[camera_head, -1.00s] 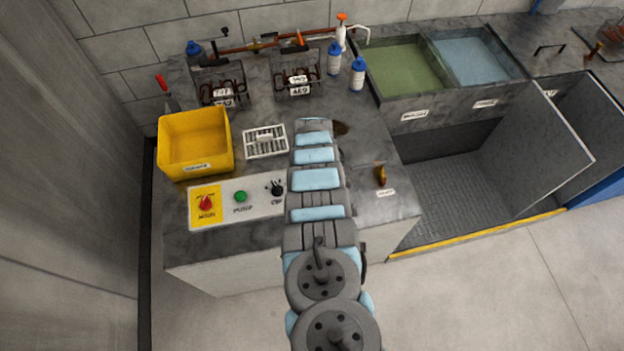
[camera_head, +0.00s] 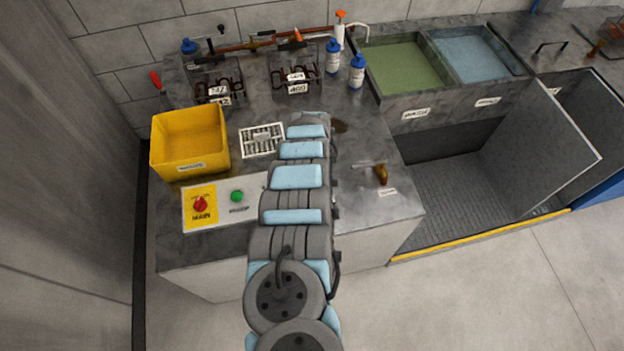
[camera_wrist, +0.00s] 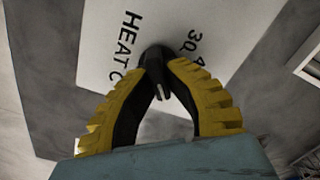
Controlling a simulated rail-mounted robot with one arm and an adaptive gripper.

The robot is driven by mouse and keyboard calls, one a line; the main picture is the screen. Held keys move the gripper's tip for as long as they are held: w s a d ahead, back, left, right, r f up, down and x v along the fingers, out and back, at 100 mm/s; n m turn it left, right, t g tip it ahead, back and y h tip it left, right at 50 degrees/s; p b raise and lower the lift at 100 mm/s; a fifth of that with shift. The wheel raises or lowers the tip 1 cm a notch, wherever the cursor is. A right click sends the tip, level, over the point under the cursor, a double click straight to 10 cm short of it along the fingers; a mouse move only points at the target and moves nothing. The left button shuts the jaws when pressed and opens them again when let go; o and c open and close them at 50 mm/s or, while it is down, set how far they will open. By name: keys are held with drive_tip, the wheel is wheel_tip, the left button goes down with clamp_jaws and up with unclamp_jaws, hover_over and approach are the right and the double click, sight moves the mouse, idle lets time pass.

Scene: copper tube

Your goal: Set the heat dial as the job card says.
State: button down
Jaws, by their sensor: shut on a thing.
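The heat dial (camera_wrist: 154,52) is a small black knob on a white panel, lettered "HEAT C" with a scale where "30" and part of a "4" show. My gripper (camera_wrist: 157,70) is shut on the dial, its yellow-backed black fingertips meeting at the knob. A light pointer mark shows between the fingers. The fingers cover part of the scale, so I cannot tell the set value. In the head view, the control panel (camera_head: 221,188) shows on the bench front, but my arm hides the dial and my gripper. I cannot make out a job card.
Left of my arm are a red MAIN switch (camera_head: 200,205) and a green button (camera_head: 237,197). Racks with number tags (camera_head: 297,88), bottles (camera_head: 357,71) and a brass-coloured lever (camera_head: 381,174) are also on the bench.

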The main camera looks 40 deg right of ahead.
drive_tip(key=shift+f+m, duration=0.1)
drive_tip(key=shift+m, duration=0.5)
drive_tip(key=c, duration=1.1)
unclamp_jaws()
drive_tip(key=shift+r, duration=0.2)
wheel_tip(320, 180, up, 12)
drive_tip(key=shift+f, duration=0.1)
